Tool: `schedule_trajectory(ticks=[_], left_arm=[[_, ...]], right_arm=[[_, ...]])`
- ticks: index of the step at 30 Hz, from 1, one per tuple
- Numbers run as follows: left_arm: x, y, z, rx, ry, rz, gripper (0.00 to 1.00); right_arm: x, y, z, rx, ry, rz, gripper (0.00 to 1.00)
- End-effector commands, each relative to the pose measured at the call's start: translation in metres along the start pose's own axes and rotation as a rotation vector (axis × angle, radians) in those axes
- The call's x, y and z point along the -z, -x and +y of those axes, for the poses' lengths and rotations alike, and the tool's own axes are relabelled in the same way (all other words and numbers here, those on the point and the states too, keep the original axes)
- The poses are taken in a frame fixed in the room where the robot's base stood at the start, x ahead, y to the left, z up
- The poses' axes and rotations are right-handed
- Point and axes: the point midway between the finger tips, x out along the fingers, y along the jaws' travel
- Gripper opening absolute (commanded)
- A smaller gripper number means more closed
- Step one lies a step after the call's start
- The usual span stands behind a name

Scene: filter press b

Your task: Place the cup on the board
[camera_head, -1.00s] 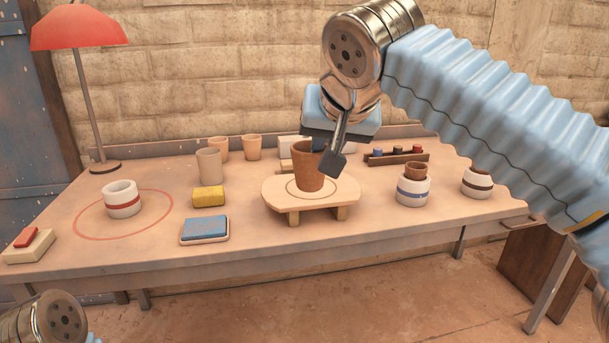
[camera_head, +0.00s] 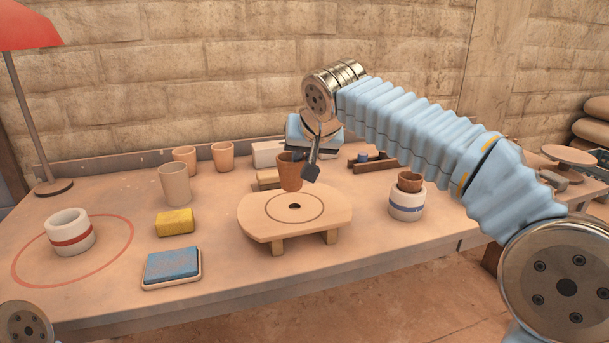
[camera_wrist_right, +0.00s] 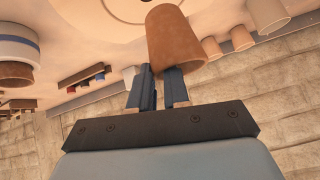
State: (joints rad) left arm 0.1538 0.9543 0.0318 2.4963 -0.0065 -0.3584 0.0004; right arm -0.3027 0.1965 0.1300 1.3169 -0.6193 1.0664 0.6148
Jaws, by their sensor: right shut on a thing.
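A brown clay cup (camera_head: 289,174) is held by my right gripper (camera_head: 312,168), which is shut on its wall. The cup is near upright and appears above the back part of the pale board (camera_head: 262,228). The board is a low stand with feet, a drawn ring and a dark centre hole, which is uncovered. In the right wrist view, the cup (camera_wrist_right: 178,45) sits at the fingers (camera_wrist_right: 160,85), with part of the board (camera_wrist_right: 110,8) beyond it. My left gripper is not in view; only a round joint of that arm shows at lower left.
A yellow block (camera_head: 175,223) and a blue pad (camera_head: 172,266) lie left of the board. Beige cups (camera_head: 174,186) stand behind. A blue-banded pot (camera_head: 407,204) holding a brown cup is at right.

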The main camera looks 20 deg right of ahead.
Motion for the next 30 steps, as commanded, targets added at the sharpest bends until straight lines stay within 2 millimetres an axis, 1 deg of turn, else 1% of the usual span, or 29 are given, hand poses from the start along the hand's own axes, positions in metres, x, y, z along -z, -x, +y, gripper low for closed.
schedule_trajectory(ticks=[1,3,7,9,13,16,25,26,30], left_arm=[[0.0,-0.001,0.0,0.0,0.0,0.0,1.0],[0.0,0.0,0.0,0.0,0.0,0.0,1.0],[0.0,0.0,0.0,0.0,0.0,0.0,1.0],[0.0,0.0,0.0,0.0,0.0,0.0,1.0],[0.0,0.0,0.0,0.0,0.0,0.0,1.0],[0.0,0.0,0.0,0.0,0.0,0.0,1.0],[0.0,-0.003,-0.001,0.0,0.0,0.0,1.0],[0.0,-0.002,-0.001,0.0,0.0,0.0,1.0],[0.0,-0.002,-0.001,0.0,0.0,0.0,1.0]], right_arm=[[-0.001,-0.009,0.003,0.0,-0.001,-0.001,0.0],[-0.001,-0.017,0.006,0.001,-0.001,0.0,0.0],[-0.001,-0.028,0.008,0.001,-0.001,0.0,0.0],[-0.002,-0.038,0.013,-0.001,-0.001,-0.001,0.0],[-0.017,-0.052,0.015,-0.001,0.001,0.0,0.0],[-0.021,-0.057,0.016,0.001,0.0,0.001,0.0],[-0.024,-0.059,0.016,0.001,0.0,0.002,0.0],[-0.023,-0.059,0.016,0.001,0.0,0.001,0.19],[-0.023,-0.058,0.016,0.001,0.0,0.001,0.4]])
